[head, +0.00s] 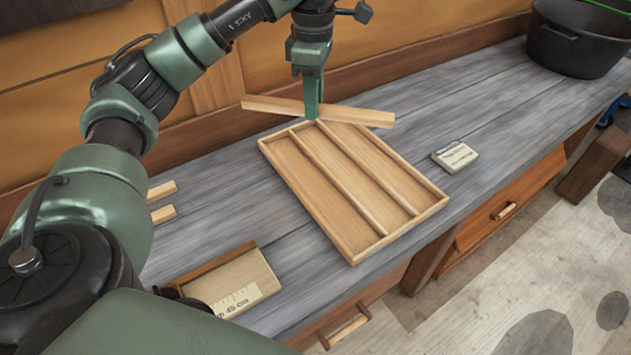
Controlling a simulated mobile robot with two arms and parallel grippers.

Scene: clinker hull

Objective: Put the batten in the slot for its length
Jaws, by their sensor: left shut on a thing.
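My left gripper (312,109) reaches down from above at the back of the bench and is shut on a pale wooden batten (350,114). The batten lies crosswise in the jaws, sticking out on both sides, above the far end of a wooden tray. The tray (397,232) has long dividers that make three side-by-side slots of bare wood, and all three look empty. Whether the batten touches the tray's far rim I cannot tell. My right gripper is not in view.
Two batten ends (161,191) show at left, partly behind my left arm. A small labelled block (455,157) lies right of the tray. A black pot (574,42) stands at the far right.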

